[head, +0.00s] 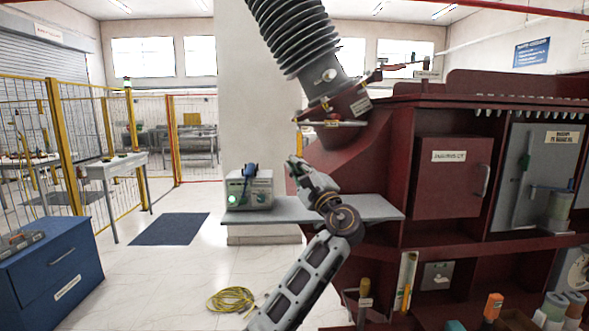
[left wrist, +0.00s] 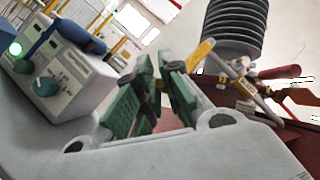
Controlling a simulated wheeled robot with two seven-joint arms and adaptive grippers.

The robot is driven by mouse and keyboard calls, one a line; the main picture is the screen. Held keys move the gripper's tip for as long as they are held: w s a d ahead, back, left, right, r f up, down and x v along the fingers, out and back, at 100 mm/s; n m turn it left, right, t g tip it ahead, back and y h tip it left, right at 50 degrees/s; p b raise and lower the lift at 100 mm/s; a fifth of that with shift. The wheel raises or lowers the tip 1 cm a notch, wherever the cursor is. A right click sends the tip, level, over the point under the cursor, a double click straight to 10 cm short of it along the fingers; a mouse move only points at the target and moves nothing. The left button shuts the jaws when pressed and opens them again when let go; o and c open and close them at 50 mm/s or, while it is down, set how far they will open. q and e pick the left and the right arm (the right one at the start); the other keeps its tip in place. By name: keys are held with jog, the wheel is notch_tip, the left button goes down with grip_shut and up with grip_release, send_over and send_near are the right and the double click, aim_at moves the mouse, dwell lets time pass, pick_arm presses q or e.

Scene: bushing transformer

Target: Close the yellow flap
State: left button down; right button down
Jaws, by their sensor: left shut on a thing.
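The yellow flap (left wrist: 201,54) shows in the left wrist view as a slim tilted piece at the fingertips, below the ribbed grey bushing. In the head view a narrow yellow piece (head: 298,137) stands at the left side of the bushing's dark red base. My left gripper (head: 292,164) reaches up to just below it. In the left wrist view its green fingers (left wrist: 160,75) are shut on the flap's near end; the exact contact is partly hidden. My right gripper is not in view.
A grey shelf (head: 375,208) runs below the left gripper, with a control box (head: 249,190) at its left. The dark red transformer body (head: 447,177) fills the right. Small valves and rods (left wrist: 262,85) sit beside the flap. A coiled yellow cable (head: 230,300) lies on the floor.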

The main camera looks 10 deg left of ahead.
pick_arm(q)
jog(key=shift+w+d+n+g+y, duration=0.2)
jog(key=shift+d+n+g+y, duration=0.15)
jog(key=shift+n+g+y, duration=0.4)
jog(key=shift+w+d+n+g+y, duration=0.25)
jog(key=shift+n+g+y, duration=0.2)
jog(key=shift+g+y, duration=0.45)
jog(key=shift+d+g, duration=0.1)
jog(key=shift+g, duration=0.15)
jog(key=shift+n+g+y, duration=0.25)
jog(key=shift+n+g, duration=0.05)
jog(key=c, duration=1.6)
grip_release()
jog(key=shift+w, duration=0.1)
jog(key=shift+o, duration=0.2)
jog(key=v, duration=1.2)
